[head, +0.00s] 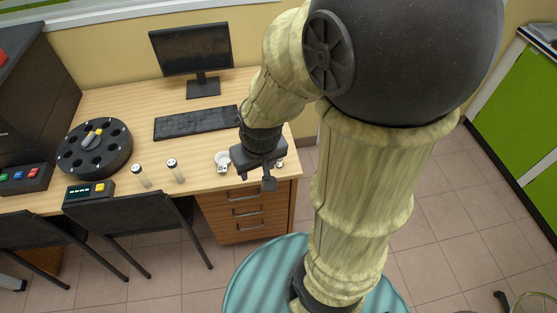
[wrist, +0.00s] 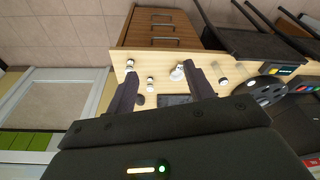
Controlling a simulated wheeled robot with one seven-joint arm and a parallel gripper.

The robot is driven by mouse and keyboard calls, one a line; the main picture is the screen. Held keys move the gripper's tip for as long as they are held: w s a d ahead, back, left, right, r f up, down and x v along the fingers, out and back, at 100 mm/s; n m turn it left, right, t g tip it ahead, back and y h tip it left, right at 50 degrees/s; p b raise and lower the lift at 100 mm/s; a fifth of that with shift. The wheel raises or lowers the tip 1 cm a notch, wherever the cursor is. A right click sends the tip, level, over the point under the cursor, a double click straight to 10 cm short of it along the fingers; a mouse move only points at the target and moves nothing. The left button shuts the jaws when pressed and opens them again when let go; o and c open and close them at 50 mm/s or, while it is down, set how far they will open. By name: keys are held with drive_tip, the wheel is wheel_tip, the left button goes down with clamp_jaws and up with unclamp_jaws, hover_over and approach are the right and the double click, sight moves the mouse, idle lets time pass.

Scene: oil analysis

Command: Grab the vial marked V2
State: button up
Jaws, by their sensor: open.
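Two small capped vials stand upright near the desk's front edge in the head view, a left one (head: 140,176) and a right one (head: 175,171). Two similar small vials show in the wrist view, one (wrist: 224,82) just right of the fingers and one (wrist: 249,67) farther right. Any markings are too small to read, so I cannot tell which is V2. My gripper (head: 267,178) is above the desk's right front part, right of the vials. In the wrist view its fingers (wrist: 160,72) are apart with nothing held between them.
Small white-topped items (wrist: 150,83) lie near the fingers. A black carousel (head: 95,148), keyboard (head: 195,122), monitor (head: 190,50) and display box (head: 89,191) occupy the desk. A chair (head: 140,225) stands before it.

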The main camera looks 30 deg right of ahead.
drive_tip(key=w+d+f+n+g+h+b, duration=0.1)
drive_tip(key=w+f+n+g+h+b, duration=0.3)
drive_tip(key=f, duration=0.5)
drive_tip(key=w+f+n+g+h+b, duration=0.1)
drive_tip(key=f+n+g+h+b, duration=0.1)
drive_tip(key=f+n+h, duration=0.5)
drive_tip(key=w+a+f+n+t+h+b, duration=0.1)
drive_tip(key=w+f+n+t+h, duration=0.1)
drive_tip(key=w+f+n, duration=0.1)
drive_tip(key=w+a+f+n+t+h+b, duration=0.1)
drive_tip(key=w+f+n+t+h+b, duration=0.1)
drive_tip(key=w+f+n, duration=0.1)
drive_tip(key=w+a+f+n+t+h+b, duration=0.1)
drive_tip(key=w+f+n+t+h, duration=0.1)
drive_tip(key=w+f+n+t, duration=0.1)
drive_tip(key=shift+w+a+f+h+b, duration=0.25)
drive_tip(key=shift+w+f, duration=0.2)
drive_tip(key=shift+f, duration=0.3)
drive_tip(key=p+x, duration=0.1)
drive_tip(key=x, duration=1.1)
drive_tip(key=shift+d, duration=0.1)
